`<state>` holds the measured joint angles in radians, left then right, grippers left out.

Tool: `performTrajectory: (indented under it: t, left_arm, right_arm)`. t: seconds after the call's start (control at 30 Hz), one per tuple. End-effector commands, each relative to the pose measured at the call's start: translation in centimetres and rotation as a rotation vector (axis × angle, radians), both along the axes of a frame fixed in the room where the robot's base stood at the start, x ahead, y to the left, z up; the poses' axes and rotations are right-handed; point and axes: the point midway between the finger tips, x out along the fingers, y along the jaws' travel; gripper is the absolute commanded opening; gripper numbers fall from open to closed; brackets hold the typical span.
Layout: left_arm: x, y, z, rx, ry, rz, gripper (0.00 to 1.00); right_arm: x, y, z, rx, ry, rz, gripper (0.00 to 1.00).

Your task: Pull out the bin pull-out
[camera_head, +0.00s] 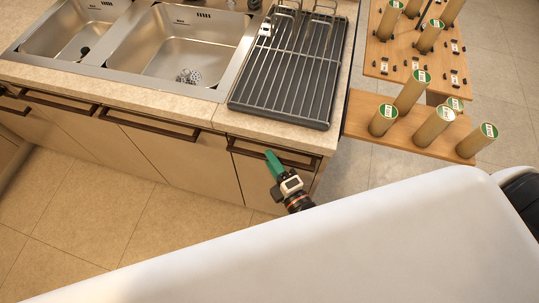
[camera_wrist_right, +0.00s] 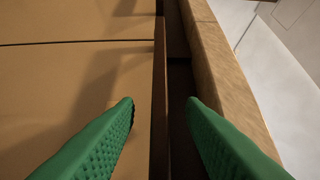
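The bin pull-out front (camera_head: 252,182) is the tan cabinet front at the right end of the counter, below the grill rack, and it looks closed. Its dark brown bar handle (camera_head: 242,150) runs along the top edge. My right gripper (camera_head: 272,157) is at this handle, with its green fingers pointing at it. In the right wrist view the fingers (camera_wrist_right: 161,104) are apart, one on each side of the handle bar (camera_wrist_right: 160,60). The bar lies between them with gaps visible, so they are not closed on it. My left gripper is not in view.
The stone countertop (camera_head: 150,95) overhangs the fronts, with a double sink (camera_head: 178,45) and a dark rack (camera_head: 290,75) on it. Other fronts with handles (camera_head: 150,125) lie to the left. Wooden shelves (camera_head: 415,137) with several tubes stand right. The tiled floor (camera_head: 105,215) before the fronts is clear.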

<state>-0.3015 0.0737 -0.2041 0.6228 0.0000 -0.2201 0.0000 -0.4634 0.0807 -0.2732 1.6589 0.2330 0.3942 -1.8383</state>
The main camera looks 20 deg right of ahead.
Motion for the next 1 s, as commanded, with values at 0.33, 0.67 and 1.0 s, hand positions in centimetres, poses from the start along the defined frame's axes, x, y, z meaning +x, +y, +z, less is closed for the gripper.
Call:
performTrajectory:
  t: [0.33, 0.67, 1.0]
  left_arm:
    - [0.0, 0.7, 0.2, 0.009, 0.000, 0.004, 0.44]
    - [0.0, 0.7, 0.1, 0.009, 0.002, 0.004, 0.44]
    - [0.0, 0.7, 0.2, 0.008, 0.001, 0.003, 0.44]
  right_arm:
    - [1.9, 0.4, 0.0, 0.000, 0.001, 0.000, 0.36]
    - [1.8, 0.3, 0.0, 0.000, 0.001, 0.000, 0.09]
    - [1.8, 0.3, 0.0, 0.000, 0.001, 0.000, 0.00]
